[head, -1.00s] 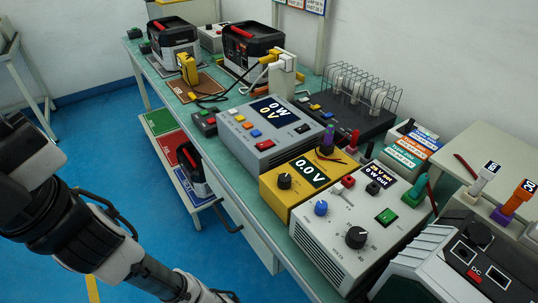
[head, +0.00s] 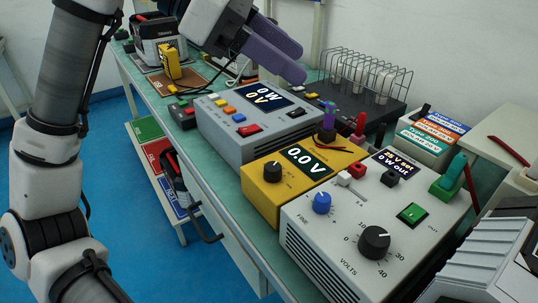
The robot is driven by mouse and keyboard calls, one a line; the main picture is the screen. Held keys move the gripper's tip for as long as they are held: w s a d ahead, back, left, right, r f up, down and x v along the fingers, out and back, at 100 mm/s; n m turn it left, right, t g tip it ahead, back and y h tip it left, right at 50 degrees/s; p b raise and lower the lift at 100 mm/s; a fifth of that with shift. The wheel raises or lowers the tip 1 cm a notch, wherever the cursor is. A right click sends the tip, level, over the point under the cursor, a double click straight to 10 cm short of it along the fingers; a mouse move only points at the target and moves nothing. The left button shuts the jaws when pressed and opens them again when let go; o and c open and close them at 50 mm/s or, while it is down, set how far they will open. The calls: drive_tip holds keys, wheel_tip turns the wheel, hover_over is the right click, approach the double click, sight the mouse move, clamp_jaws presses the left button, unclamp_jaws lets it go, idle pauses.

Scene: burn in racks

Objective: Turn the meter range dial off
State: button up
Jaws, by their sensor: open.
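The yellow meter (head: 262,200) sits on the bench between two grey instruments. Its screen (head: 306,161) reads 0.0 V. Its black range dial (head: 272,172) is on the sloped front, left of the screen, with a pale pointer mark near its top; the setting is too small to read. My gripper (head: 298,60) has two purple fingers, apart and empty. In the picture it is above and behind the meter, over the back of the grey 0 W / 0 V instrument (head: 229,146). It is clear of the dial, and nothing covers the dial.
A grey power supply (head: 330,262) with blue and black knobs stands right of the meter. A purple plug and red and black posts (head: 358,130) rise behind the meter. A wire rack (head: 365,75) is at the back. A drawer handle (head: 206,225) juts from the bench front.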

sight(272, 166)
drive_tip(key=w+a+f+n+y+b, duration=0.2)
drive_tip(key=w+a+f+n+y, duration=0.15)
drive_tip(key=a+f+y, duration=0.35)
drive_tip(key=shift+m+h, duration=0.4)
drive_tip(key=shift+m, duration=0.05)
drive_tip(key=b+x, duration=0.1)
drive_tip(key=x, duration=0.3)
drive_tip(key=b+x, duration=0.1)
drive_tip(key=x, duration=0.4)
drive_tip(key=w+b+x, duration=0.1)
drive_tip(key=x, duration=0.4)
drive_tip(key=shift+f, duration=0.1)
drive_tip(key=c, duration=1)
